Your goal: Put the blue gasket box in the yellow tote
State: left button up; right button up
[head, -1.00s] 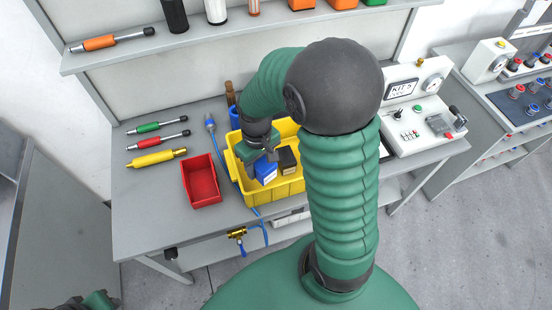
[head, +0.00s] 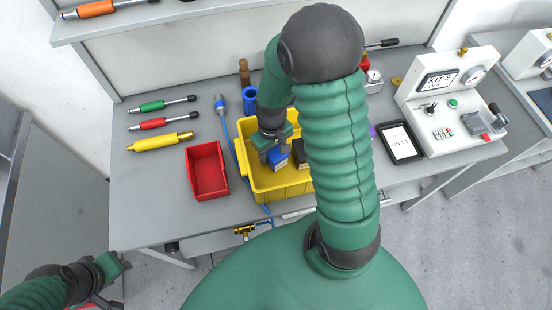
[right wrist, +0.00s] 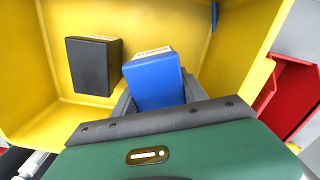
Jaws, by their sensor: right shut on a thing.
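The blue gasket box (head: 277,157) is in my right gripper (head: 273,148), over the inside of the yellow tote (head: 272,185) in the head view. In the right wrist view the blue box (right wrist: 155,82) sits between the fingers of my right gripper (right wrist: 155,100). The yellow tote's wall (right wrist: 22,60) surrounds it. Whether the box touches the tote floor cannot be told. A black box (head: 300,153) stands in the tote beside it, also in the right wrist view (right wrist: 93,66). My left gripper (head: 112,268) is at the lower left, away from the tote; its jaw state is unclear.
A red bin (head: 206,171) stands left of the tote. Several screwdriver-like tools (head: 160,142) lie further left. A tablet (head: 399,142) and a KIT 5 test unit (head: 450,100) are on the right. The bench's front left is clear.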

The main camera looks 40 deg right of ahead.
jog(key=f, duration=0.1)
jog(key=d+f, duration=0.1)
jog(key=f, duration=0.2)
jog(key=shift+d+f, duration=0.2)
jog(key=shift+d, duration=0.05)
grip_shut()
jog(key=shift+s+a+r, duration=0.1)
jog(key=shift+a, duration=0.4)
jog(key=o, duration=1.5)
grip_release()
jog(key=shift+d, duration=0.3)
jog(key=r, duration=1.2)
jog(key=shift+a+p, duration=0.2)
jog(key=shift+p, duration=0.15)
jog(key=a+t, duration=0.1)
jog(key=a, duration=0.2)
jog(key=s+a+r, duration=0.1)
jog(key=a, duration=0.3)
jog(key=a+n+t, duration=0.1)
jog(key=a, duration=0.2)
jog(key=shift+s+a+r+t, duration=0.15)
jog(key=shift+s+a+t, duration=0.15)
jog(key=shift+s, duration=0.05)
jog(key=shift+s+a, duration=0.1)
jog(key=shift+a, duration=0.1)
